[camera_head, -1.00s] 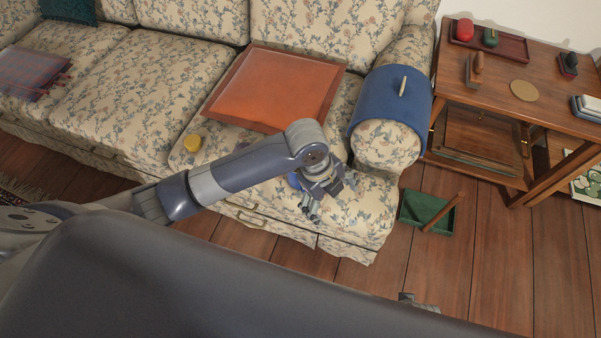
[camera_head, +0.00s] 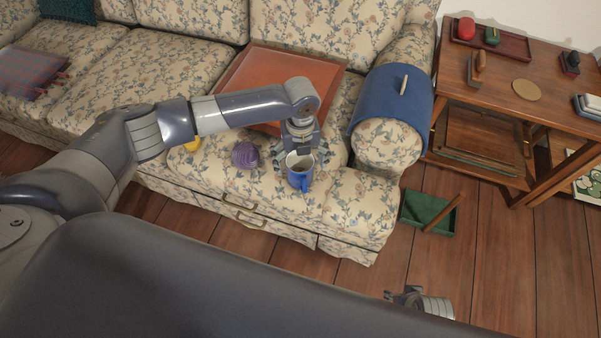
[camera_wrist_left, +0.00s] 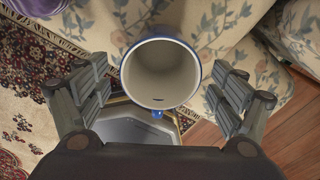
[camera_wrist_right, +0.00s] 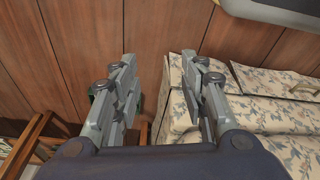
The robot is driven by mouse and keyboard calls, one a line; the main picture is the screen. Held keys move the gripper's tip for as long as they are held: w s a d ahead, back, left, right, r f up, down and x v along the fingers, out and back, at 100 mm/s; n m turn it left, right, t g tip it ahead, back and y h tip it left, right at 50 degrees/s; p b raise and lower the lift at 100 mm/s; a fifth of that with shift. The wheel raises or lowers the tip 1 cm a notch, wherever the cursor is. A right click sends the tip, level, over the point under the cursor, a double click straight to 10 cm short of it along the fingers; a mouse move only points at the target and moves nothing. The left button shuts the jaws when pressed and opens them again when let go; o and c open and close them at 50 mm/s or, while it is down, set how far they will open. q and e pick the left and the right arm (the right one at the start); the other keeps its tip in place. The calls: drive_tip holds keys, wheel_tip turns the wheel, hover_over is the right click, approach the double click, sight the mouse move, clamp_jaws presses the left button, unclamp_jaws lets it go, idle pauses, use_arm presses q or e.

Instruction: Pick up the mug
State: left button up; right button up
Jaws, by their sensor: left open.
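The blue mug (camera_head: 299,178), pale inside, stands upright on the sofa seat near its front edge in the head view, its handle toward me. My left gripper (camera_head: 301,160) is over it, fingers spread on either side. In the left wrist view the mug (camera_wrist_left: 160,75) shows its round open top between the two fingers (camera_wrist_left: 160,92), with a visible gap on both sides. My right gripper (camera_head: 408,296) is low at the bottom of the head view, away from the mug. In the right wrist view its fingers (camera_wrist_right: 160,75) are apart with nothing between them.
A purple ball-like object (camera_head: 245,154) sits left of the mug, and a yellow item (camera_head: 192,145) is partly behind my left arm. An orange tray (camera_head: 250,75) lies behind. A blue cover (camera_head: 385,105) drapes the armrest. A green tray (camera_head: 427,214) is on the floor.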

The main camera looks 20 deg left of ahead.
sight(300, 170)
use_arm(q)
wheel_tip(300, 170, down, 4)
drive_tip(key=shift+s+f+b, duration=0.1)
drive_tip(key=shift+b, duration=0.45)
drive_tip(key=shift+f, duration=0.55)
use_arm(e)
drive_tip(key=r, duration=0.2)
drive_tip(key=w+r, duration=0.1)
drive_tip(key=r, duration=0.2)
use_arm(q)
drive_tip(key=c, duration=1.4)
use_arm(e)
drive_tip(key=shift+f, duration=0.1)
